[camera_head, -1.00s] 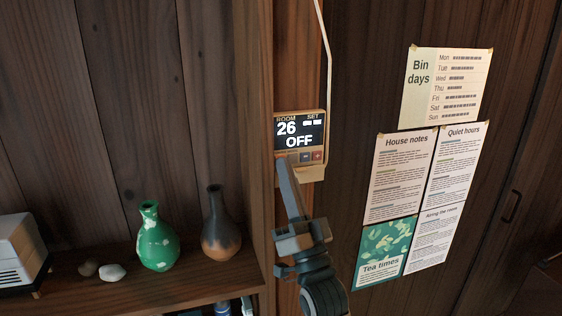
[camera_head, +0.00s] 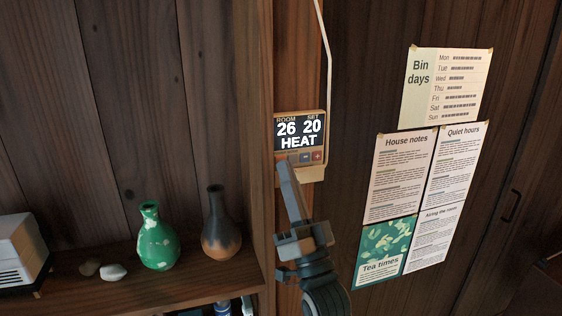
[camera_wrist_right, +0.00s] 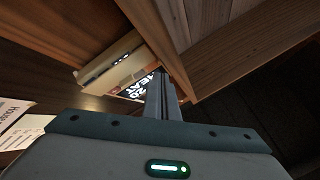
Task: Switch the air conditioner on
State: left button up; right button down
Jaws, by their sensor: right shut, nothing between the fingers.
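The air conditioner control panel (camera_head: 300,131) hangs on the wooden post in the head view. Its screen reads ROOM 26, SET 20 and HEAT. Below the screen is a row of small buttons; a blue-grey minus (camera_head: 305,158) and a red plus (camera_head: 318,156) show, and a reddish part shows at the left end. My right gripper (camera_head: 284,164) is shut and empty, its tips at the panel's lower left by the button row. I cannot tell whether they touch. The panel (camera_wrist_right: 128,70) also shows in the right wrist view, partly behind the fingers. My left gripper is not in view.
A cable (camera_head: 330,60) runs up from the panel. Paper notices (camera_head: 402,175) are on the dark wall to the right. On the shelf (camera_head: 190,284) at left stand a green vase (camera_head: 157,240), a brown vase (camera_head: 219,230), stones and a white device (camera_head: 18,255).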

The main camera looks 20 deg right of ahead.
jog(key=shift+s, duration=0.15)
jog(key=shift+s+d+p, duration=0.1)
jog(key=shift+s+p, duration=0.55)
jog(key=shift+s, duration=2.25)
